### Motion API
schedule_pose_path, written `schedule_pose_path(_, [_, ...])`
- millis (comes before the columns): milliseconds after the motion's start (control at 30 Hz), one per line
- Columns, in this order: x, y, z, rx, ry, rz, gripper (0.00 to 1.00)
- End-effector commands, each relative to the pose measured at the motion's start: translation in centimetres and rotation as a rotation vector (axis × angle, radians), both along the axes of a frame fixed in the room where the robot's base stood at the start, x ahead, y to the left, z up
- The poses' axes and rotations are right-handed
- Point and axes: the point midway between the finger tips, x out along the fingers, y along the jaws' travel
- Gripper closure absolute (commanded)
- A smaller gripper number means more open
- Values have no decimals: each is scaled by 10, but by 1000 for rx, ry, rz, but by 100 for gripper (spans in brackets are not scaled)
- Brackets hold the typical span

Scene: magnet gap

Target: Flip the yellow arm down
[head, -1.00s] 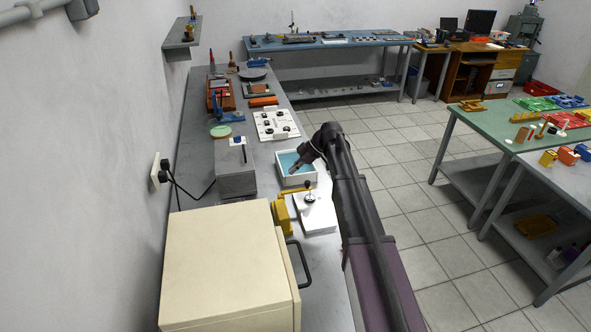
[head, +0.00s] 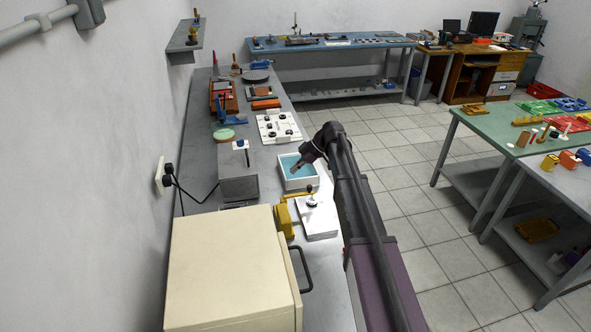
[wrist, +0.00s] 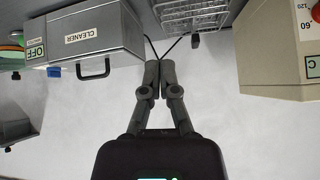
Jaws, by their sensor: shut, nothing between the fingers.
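The yellow arm (head: 297,192) belongs to a small yellow device (head: 283,217) on the left bench. It reaches right from the top of the device toward a white block (head: 318,221) with a dark knob (head: 311,201). My gripper (head: 296,166) is over the white tray with blue-green liquid, farther along the bench than the yellow device and apart from it. Its fingers are together and hold nothing, as the wrist view (wrist: 159,80) also shows. The yellow arm does not show in the wrist view.
The white tray (head: 300,184) is beneath my gripper. A grey cleaner box (head: 238,176) stands left of it, and a beige cabinet (head: 225,265) with a dark handle stands nearer. A wire basket (wrist: 190,12) shows in the wrist view.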

Motion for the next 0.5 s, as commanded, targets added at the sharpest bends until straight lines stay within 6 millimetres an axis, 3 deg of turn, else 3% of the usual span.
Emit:
schedule_pose_path(267, [2,1,21,0,0,0,100])
schedule_pose_path(500, [7,-30,4,0,0,-3,100])
